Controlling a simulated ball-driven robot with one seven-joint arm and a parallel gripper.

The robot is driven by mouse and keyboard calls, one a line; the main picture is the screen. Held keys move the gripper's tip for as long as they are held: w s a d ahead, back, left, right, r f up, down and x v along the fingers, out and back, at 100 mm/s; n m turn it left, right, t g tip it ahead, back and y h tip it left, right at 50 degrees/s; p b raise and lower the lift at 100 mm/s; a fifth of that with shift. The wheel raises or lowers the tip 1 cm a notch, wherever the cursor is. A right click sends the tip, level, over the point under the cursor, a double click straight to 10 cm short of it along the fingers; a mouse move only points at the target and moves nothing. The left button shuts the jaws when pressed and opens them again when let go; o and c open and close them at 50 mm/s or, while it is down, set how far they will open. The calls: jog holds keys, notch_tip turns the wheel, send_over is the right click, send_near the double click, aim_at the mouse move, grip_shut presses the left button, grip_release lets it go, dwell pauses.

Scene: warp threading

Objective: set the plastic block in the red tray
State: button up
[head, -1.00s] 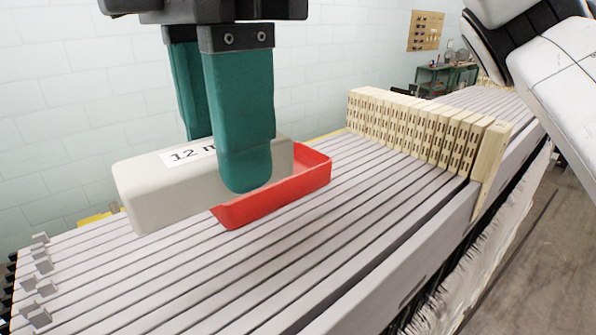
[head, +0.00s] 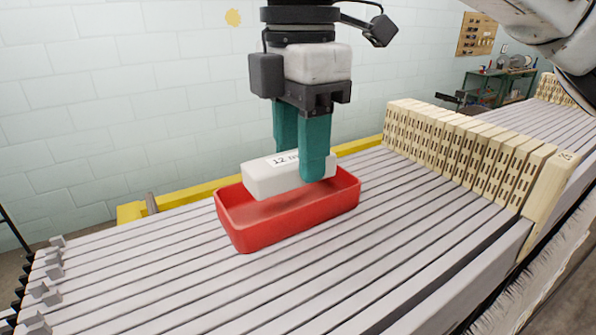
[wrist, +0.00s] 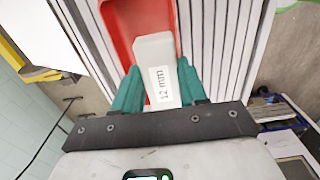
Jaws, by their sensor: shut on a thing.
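The plastic block (head: 262,181) is off-white with a "12 mm" label on top. My gripper (head: 302,170) has teal fingers and is shut on the block, near its right part in the head view. I cannot tell whether the block touches the tray floor. In the wrist view the block (wrist: 154,52) is between the teal fingers (wrist: 158,90), with the red tray (wrist: 118,22) showing mostly to its left.
A row of cream slotted blocks (head: 470,150) stands on the slats to the right. Small grey pegs (head: 45,275) line the left end. A yellow rail (head: 195,193) runs behind. The slats in front of the tray are clear.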

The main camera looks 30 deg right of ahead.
aim_at(297, 181)
jog(key=shift+w+d+f, duration=0.2)
jog(key=shift+w+f, duration=0.25)
jog(key=shift+f, duration=0.1)
jog(key=f, duration=0.3)
jog(key=shift+w+d, duration=0.2)
jog(key=shift+w, duration=0.15)
jog(key=shift+f, duration=0.5)
jog(key=shift+f, duration=0.15)
jog(key=o, duration=0.8)
notch_tip(297, 181, up, 12)
jog(key=shift+r, duration=0.15)
